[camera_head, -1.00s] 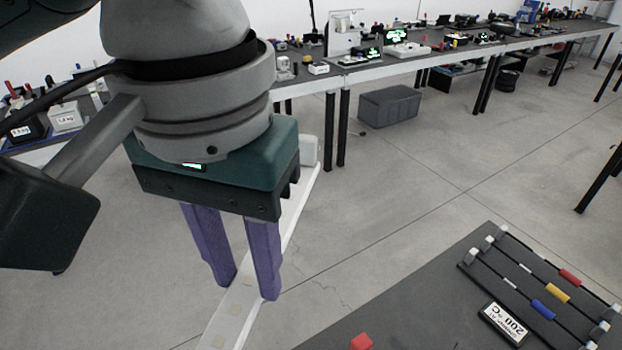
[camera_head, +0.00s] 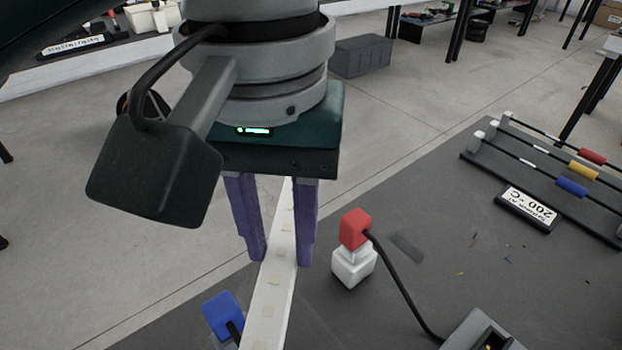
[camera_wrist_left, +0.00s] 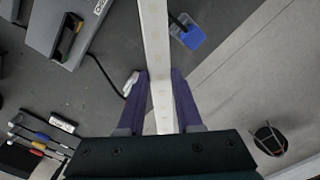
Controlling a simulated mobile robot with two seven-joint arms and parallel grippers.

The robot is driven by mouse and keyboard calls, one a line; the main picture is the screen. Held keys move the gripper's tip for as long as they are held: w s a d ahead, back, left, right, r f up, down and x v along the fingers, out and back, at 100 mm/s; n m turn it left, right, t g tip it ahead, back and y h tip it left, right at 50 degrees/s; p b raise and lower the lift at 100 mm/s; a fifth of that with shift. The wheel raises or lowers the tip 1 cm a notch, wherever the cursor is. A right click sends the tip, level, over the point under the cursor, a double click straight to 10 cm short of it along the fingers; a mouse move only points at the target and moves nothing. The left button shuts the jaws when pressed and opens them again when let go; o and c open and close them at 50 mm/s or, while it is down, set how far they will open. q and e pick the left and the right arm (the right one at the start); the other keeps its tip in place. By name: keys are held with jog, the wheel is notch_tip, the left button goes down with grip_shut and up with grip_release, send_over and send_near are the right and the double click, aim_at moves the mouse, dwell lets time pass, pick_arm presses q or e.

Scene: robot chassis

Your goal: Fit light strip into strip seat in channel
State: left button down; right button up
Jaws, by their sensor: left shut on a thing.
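My left gripper (camera_head: 280,258) has its two purple fingers closed on the sides of a long white light strip (camera_head: 268,305). The strip has pale square patches along it and runs down out of the bottom of the head view. In the left wrist view, the fingers (camera_wrist_left: 160,92) sit on either side of the strip (camera_wrist_left: 155,35), which extends past the top edge. The strip appears held above the dark table (camera_head: 410,215); its exact height is hard to tell. I cannot make out the channel or its strip seat in these frames. My right gripper is not in view.
A red plug on a white block (camera_head: 352,265) stands just right of the strip, with a black cable. A blue block (camera_head: 222,315) lies left of it. A grey box (camera_head: 480,335) is at the bottom right. A rack with coloured sliders (camera_head: 560,175) and a label plate (camera_head: 527,208) are farther right.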

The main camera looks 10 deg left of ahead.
aim_at(290, 326)
pick_arm(q)
notch_tip(290, 326, down, 14)
jog(key=b, duration=0.4)
jog(key=shift+f, duration=0.25)
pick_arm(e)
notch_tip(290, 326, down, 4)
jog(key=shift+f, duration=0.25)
pick_arm(q)
jog(key=shift+f, duration=0.15)
jog(key=c, duration=0.6)
grip_release()
